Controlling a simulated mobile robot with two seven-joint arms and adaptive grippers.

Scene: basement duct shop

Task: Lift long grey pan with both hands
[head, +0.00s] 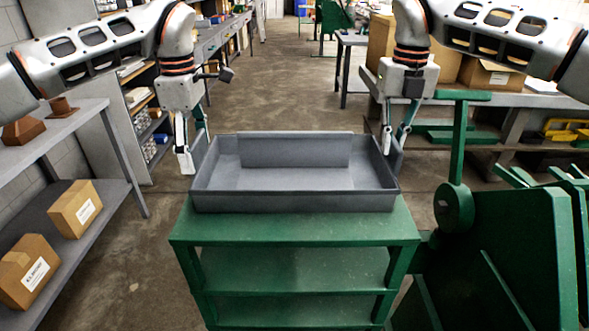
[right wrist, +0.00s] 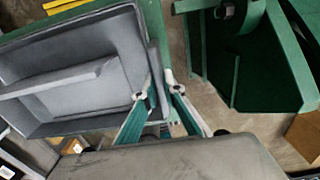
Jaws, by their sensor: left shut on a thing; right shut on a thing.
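The long grey pan (head: 295,203) is a shallow open tray, level and empty apart from a raised grey panel inside along its back. It is on, or very close above, the top of the green cart (head: 300,228); a small gap cannot be told. My left gripper (head: 193,152) is shut on the pan's left end wall. My right gripper (head: 394,142) is shut on its right end wall. In the right wrist view, the fingers of my right gripper (right wrist: 161,92) straddle the rim of the pan (right wrist: 80,80).
A green machine (head: 510,240) with an upright lever stands close on the right. A grey shelf (head: 70,120) with cardboard boxes (head: 75,208) is on the left. A workbench (head: 500,95) stands behind on the right. The aisle floor (head: 280,70) beyond the cart is clear.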

